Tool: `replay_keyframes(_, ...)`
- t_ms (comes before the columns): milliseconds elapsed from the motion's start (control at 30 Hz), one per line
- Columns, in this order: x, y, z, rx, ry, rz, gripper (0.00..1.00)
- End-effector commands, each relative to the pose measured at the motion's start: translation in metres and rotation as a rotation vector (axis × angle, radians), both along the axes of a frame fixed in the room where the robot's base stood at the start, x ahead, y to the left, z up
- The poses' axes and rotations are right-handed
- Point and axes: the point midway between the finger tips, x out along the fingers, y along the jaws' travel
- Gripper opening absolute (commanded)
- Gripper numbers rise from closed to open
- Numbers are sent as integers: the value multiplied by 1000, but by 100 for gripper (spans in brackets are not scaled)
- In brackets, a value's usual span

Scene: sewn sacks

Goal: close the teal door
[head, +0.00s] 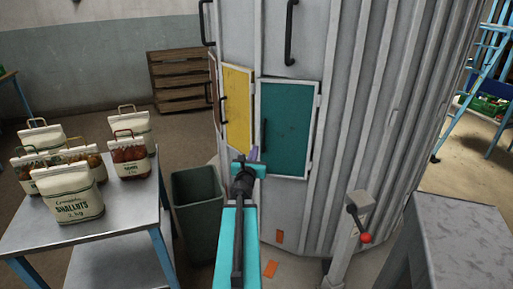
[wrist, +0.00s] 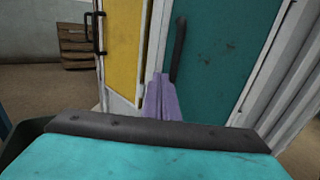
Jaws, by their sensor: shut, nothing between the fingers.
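The teal door (head: 290,125) is on the grey ribbed silo, with a pale frame around it and a dark handle (head: 264,134) near its left edge. It looks about flush with its frame, but I cannot tell whether it is fully shut. The wrist view shows the teal door (wrist: 225,60) and its handle (wrist: 179,50). My gripper (head: 254,153) has its lavender fingers together and empty, near the door's lower left edge. In the wrist view the fingertips (wrist: 160,80) are just left of and below the handle; contact cannot be told.
A yellow door (head: 238,108) is left of the teal one. A grey-green bin (head: 197,205) stands below left. A metal table (head: 85,222) with several sacks is at left. A lever post with a red knob (head: 365,238) and a grey bench (head: 462,235) are at right.

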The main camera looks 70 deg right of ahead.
Motion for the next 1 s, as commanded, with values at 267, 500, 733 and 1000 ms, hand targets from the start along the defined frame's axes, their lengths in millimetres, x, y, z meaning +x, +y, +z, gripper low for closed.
replay_keyframes(267,2,-7,-3,-2,-1,2,0)
replay_keyframes(500,4,-12,-1,-4,-3,8,0)
replay_keyframes(733,8,-33,2,-3,-2,9,0)
replay_keyframes(1000,13,-55,2,-3,-2,9,0)
